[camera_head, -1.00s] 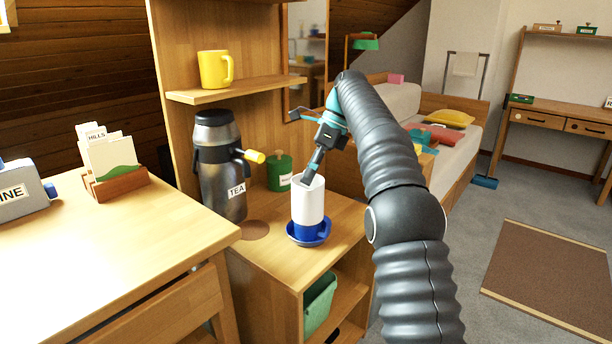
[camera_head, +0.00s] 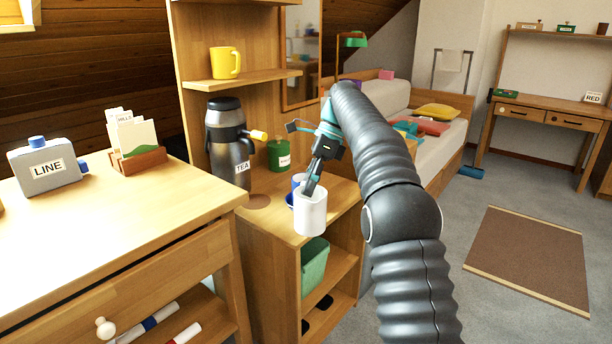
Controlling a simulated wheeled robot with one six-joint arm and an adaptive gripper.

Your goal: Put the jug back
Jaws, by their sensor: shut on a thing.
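The white jug (camera_head: 311,216) hangs upright from my gripper (camera_head: 311,189), which is shut on its rim or wall; the exact grip is hard to see. The jug is in front of the blue cup (camera_head: 297,181) and near the front edge of the wooden cabinet top. The blue cup stands on a blue saucer (camera_head: 289,199), both mostly hidden behind the jug and gripper. A round brown mat (camera_head: 258,201) lies bare on the cabinet top to the left, next to the dark flask (camera_head: 228,150) labelled TEA.
A green canister (camera_head: 279,155) stands behind the cup. A yellow mug (camera_head: 225,62) sits on the shelf (camera_head: 240,82) above. The cabinet has open shelves below with a green bin (camera_head: 314,265).

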